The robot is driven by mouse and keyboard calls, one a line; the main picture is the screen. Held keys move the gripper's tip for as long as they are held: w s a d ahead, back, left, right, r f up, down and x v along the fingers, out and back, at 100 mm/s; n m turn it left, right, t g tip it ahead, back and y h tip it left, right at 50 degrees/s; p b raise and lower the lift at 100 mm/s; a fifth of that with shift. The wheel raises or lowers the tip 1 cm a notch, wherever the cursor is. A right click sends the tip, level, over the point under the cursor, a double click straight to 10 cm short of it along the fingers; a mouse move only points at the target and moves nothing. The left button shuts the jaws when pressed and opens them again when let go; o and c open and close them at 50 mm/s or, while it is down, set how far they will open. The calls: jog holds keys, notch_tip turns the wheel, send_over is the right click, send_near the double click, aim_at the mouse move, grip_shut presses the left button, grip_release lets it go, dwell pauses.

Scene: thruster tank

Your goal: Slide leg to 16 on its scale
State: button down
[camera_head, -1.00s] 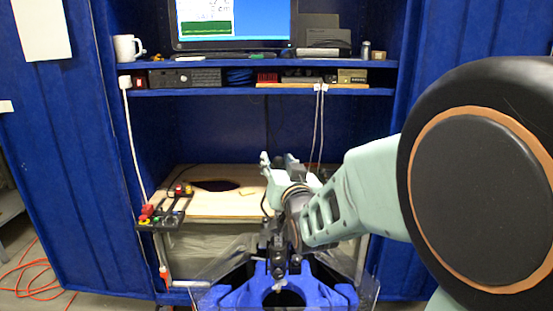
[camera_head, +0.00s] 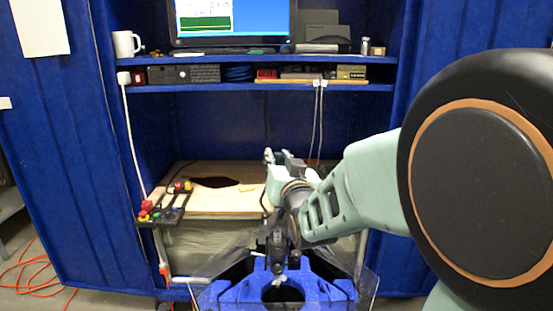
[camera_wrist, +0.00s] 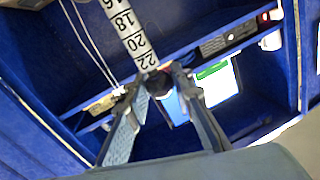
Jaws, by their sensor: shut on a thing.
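In the wrist view, a white scale strip (camera_wrist: 126,30) with black numbers runs up from between my fingertips. The numbers 18, 20 and 22 are readable, with 22 nearest the fingers and part of 16 at the picture's top edge. A dark knob-like piece (camera_wrist: 158,83) sits at the strip's end. My gripper (camera_wrist: 160,85) is shut on this dark piece, with one finger on each side. In the head view, my gripper (camera_head: 278,157) points away toward the cabinet. My wrist blocks much of it, and the leg and scale cannot be made out there.
A blue cabinet holds a monitor (camera_head: 232,20), a white mug (camera_head: 126,44) and a shelf (camera_head: 240,89) of small devices. A wooden board (camera_head: 220,204) lies below, with a black control box (camera_head: 168,206) at its left. White cables (camera_head: 318,125) hang behind my gripper.

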notch_tip(320, 180, down, 16)
jog(key=b, duration=1.7)
jog(key=c, duration=1.7)
grip_release()
jog(key=shift+o, duration=0.2)
jog(key=shift+r, duration=0.1)
